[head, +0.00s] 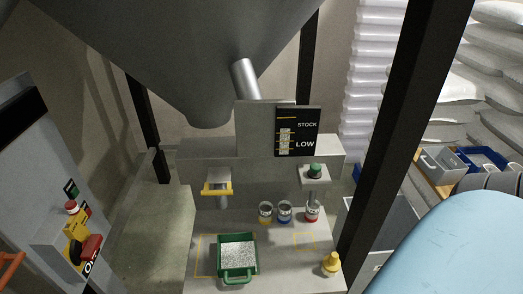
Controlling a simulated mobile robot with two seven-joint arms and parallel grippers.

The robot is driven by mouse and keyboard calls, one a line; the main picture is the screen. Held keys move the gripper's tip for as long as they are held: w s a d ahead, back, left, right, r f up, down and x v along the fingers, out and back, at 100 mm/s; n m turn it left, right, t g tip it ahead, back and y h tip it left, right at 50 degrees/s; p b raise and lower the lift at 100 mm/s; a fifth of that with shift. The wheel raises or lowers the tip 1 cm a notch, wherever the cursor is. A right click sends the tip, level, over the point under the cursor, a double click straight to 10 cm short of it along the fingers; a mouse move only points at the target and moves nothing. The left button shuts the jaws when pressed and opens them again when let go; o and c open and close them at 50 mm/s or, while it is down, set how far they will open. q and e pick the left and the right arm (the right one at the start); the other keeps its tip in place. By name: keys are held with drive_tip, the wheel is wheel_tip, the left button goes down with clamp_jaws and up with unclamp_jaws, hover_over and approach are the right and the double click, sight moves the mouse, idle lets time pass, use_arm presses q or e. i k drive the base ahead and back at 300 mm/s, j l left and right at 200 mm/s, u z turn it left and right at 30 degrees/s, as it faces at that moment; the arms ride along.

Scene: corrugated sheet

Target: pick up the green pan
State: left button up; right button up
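The green pan (219,271) is a square green tray with a handle on its near side. It sits on the grey bench (285,273) at the lower middle of the head view, within yellow corner marks. It is filled with pale, speckled granules. Neither of my grippers shows in the head view.
Several small cans (265,212) stand behind the pan to its right. A yellow bottle (331,264) stands at the bench's right front. A yellow-edged spout (217,187) hangs behind the pan, under a big grey hopper (190,60). A dark post (383,150) rises at right.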

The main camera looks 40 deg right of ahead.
sight(237, 253)
drive_tip(key=z, duration=1)
drive_tip(key=u, duration=2.35)
drive_tip(key=z, duration=2.35)
drive_tip(key=k+j+u, duration=0.25)
drive_tip(key=j, duration=0.15)
drive_tip(key=j+u, duration=0.25)
drive_tip(key=j, duration=0.15)
